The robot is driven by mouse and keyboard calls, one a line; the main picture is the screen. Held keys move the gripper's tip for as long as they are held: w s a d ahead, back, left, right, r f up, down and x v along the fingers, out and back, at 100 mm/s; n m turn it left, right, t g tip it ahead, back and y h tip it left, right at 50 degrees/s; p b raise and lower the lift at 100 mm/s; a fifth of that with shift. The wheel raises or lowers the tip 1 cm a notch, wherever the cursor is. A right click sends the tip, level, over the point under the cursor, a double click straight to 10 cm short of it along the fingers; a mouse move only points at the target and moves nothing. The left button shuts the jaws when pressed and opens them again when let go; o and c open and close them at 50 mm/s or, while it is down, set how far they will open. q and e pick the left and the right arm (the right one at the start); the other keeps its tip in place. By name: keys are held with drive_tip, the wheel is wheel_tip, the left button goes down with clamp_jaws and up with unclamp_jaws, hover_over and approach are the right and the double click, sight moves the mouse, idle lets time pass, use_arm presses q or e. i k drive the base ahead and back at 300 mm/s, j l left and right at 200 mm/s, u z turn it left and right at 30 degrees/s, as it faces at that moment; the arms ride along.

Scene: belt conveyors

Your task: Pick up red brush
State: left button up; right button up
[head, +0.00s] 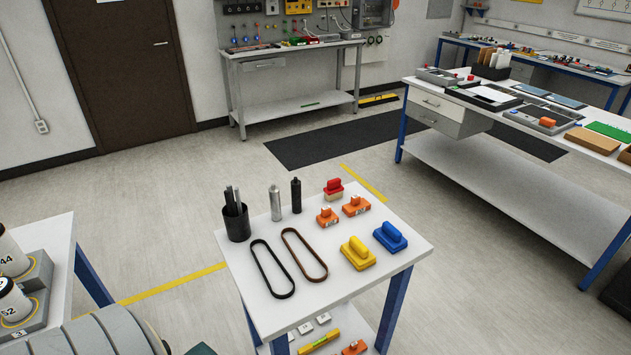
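The red brush (333,187) stands near the back right of the small white table (240,262), with its red handle up and a pale band below the handle. A yellow brush (358,252) and a blue brush (390,237) lie nearer the front right. Neither of my grippers shows in the head view.
A black cup of rods (236,222), a silver bottle (275,203) and a black bottle (296,195) stand left of the brush. Two belts (272,269) lie in front. A long workbench (470,118) stands right; open floor lies between.

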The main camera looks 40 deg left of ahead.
sight(334, 191)
drive_tip(key=i+l+u, duration=0.1)
drive_tip(key=u, duration=0.3)
drive_tip(key=i+l+u, duration=0.2)
drive_tip(key=u, duration=0.25)
drive_tip(key=i+l+u, duration=0.2)
drive_tip(key=u, duration=0.2)
drive_tip(key=i+l+u, duration=0.2)
drive_tip(key=u, duration=0.2)
drive_tip(key=l+u, duration=0.45)
drive_tip(key=i+j, duration=0.05)
